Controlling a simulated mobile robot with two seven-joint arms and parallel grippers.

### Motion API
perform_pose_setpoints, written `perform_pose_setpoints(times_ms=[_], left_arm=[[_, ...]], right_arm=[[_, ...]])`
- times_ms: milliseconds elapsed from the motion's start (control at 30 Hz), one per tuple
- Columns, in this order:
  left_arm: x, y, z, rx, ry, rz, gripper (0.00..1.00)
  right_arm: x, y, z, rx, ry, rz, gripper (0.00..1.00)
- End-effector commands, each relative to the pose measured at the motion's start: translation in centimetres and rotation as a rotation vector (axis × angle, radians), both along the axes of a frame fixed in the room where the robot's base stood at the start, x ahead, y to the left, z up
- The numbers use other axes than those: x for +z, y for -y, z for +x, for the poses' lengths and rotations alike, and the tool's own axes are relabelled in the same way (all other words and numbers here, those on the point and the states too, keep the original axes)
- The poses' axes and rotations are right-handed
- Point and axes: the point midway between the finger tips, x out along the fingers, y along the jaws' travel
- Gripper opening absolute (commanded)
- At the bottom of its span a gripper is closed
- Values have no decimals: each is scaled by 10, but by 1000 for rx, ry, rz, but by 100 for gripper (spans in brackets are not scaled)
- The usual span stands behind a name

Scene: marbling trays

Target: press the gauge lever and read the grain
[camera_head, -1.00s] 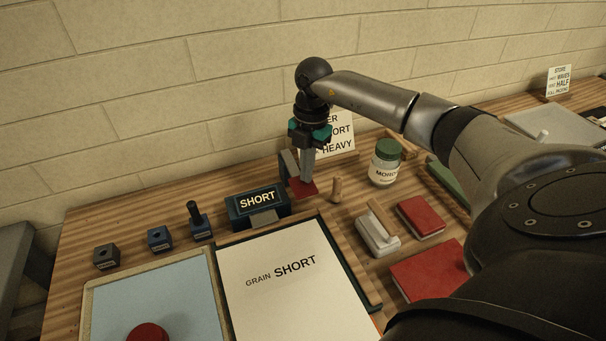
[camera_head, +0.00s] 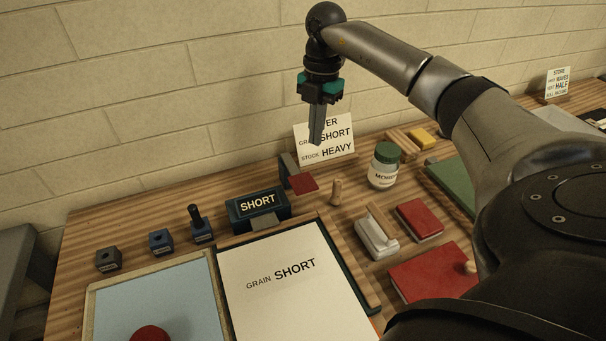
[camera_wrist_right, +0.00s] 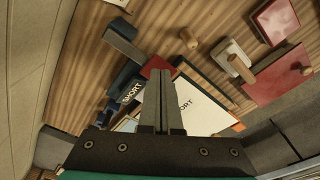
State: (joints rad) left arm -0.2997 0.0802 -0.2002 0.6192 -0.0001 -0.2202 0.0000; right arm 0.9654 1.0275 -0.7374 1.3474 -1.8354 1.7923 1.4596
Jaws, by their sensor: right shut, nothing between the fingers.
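The gauge, a dark block (camera_head: 238,218) at the back of the table, has a display that reads "SHORT". A red lever plate (camera_head: 303,183) on a grey upright stands just right of it; the plate also shows in the right wrist view (camera_wrist_right: 156,66). A white sheet (camera_head: 262,262) in front of the gauge reads "GRAIN SHORT". My right gripper (camera_head: 316,141) is shut and empty, raised above the red plate and apart from it. In the right wrist view its fingers (camera_wrist_right: 160,72) lie together. My left gripper is not in view.
A card (camera_head: 340,150) behind the lever reads "SHORT" and "HEAVY", partly covered. A wooden peg (camera_head: 336,192), a green-lidded jar (camera_head: 383,168) and a wood-handled block (camera_head: 377,236) stand to the right. A blue-filled tray (camera_head: 92,300) lies front left. The wall is close behind.

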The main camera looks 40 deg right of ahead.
Motion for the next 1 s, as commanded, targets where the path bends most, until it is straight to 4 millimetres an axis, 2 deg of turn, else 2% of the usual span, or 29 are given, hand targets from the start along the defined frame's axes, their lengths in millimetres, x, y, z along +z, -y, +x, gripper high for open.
perform_pose_setpoints(times_ms=[33, 100, 333, 500, 1000], left_arm=[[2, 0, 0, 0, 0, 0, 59], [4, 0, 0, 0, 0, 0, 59], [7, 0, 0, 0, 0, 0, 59], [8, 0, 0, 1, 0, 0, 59], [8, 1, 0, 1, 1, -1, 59]], right_arm=[[15, 2, 1, -1, 5, -1, 0], [30, 3, 2, -1, 5, -1, 0], [61, 6, 2, -1, 2, 0, 0], [67, 7, 2, -1, -1, -1, 0], [67, 6, 2, 0, 0, -1, 0]])
